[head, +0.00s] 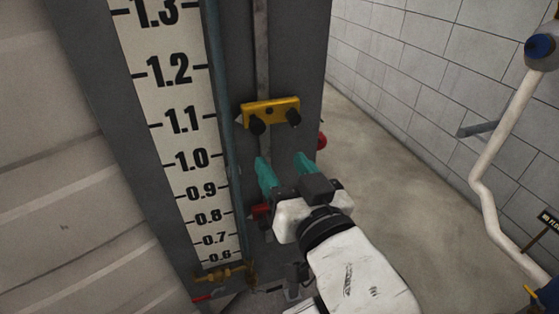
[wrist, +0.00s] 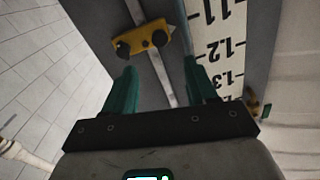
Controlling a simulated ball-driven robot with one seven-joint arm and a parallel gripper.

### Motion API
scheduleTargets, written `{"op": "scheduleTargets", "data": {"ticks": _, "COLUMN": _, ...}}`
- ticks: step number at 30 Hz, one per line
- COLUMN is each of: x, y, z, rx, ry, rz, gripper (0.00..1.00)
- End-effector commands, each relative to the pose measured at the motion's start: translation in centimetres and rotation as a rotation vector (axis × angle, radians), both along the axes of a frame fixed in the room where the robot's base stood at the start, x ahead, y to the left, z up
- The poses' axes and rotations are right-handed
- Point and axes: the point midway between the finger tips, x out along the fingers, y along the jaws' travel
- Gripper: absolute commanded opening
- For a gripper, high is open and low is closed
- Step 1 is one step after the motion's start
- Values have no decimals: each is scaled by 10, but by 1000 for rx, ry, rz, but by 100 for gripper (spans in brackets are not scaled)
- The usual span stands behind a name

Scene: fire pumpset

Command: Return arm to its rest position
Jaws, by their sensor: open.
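My gripper (head: 285,165) has two teal fingers, spread apart with nothing between them. It is in front of the grey column, just below the yellow bracket (head: 271,112) with two black knobs. In the wrist view my gripper (wrist: 160,80) also shows open, and the yellow bracket (wrist: 145,41) lies beyond the fingertips, apart from them. My white arm reaches up from the bottom right of the head view.
A white level scale (head: 180,110) with black numbers runs along the column left of my gripper. A red part (head: 261,212) and a brass valve (head: 222,274) sit lower down. A white pipe (head: 490,180) stands at the right. Open floor (head: 400,185) lies between.

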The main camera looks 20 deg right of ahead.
Motion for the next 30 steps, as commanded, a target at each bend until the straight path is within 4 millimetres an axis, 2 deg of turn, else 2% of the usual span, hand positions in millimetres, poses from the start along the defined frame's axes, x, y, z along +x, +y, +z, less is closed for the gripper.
{"op": "scheduleTargets", "data": {"ticks": 5, "x": 0, "y": 0, "z": 0, "rx": 0, "ry": 1, "rz": -1, "gripper": 57}}
{"op": "scheduleTargets", "data": {"ticks": 8, "x": 1, "y": -11, "z": -20, "rx": -22, "ry": 66, "rz": -19, "gripper": 57}}
{"op": "scheduleTargets", "data": {"ticks": 11, "x": -3, "y": -34, "z": -62, "rx": -68, "ry": 204, "rz": -50, "gripper": 57}}
{"op": "scheduleTargets", "data": {"ticks": 14, "x": -17, "y": -64, "z": -120, "rx": -120, "ry": 401, "rz": -83, "gripper": 57}}
{"op": "scheduleTargets", "data": {"ticks": 15, "x": -27, "y": -76, "z": -144, "rx": -138, "ry": 487, "rz": -93, "gripper": 57}}
{"op": "scheduleTargets", "data": {"ticks": 18, "x": -59, "y": -103, "z": -200, "rx": -174, "ry": 698, "rz": -104, "gripper": 57}}
{"op": "scheduleTargets", "data": {"ticks": 20, "x": -83, "y": -117, "z": -231, "rx": -188, "ry": 826, "rz": -102, "gripper": 57}}
{"op": "scheduleTargets", "data": {"ticks": 21, "x": -101, "y": -125, "z": -251, "rx": -194, "ry": 910, "rz": -97, "gripper": 57}}
{"op": "scheduleTargets", "data": {"ticks": 24, "x": -150, "y": -139, "z": -292, "rx": -197, "ry": 1109, "rz": -72, "gripper": 57}}
{"op": "scheduleTargets", "data": {"ticks": 27, "x": -196, "y": -146, "z": -321, "rx": -185, "ry": 1273, "rz": -35, "gripper": 57}}
{"op": "scheduleTargets", "data": {"ticks": 30, "x": -230, "y": -147, "z": -338, "rx": -171, "ry": 1389, "rz": 3, "gripper": 57}}
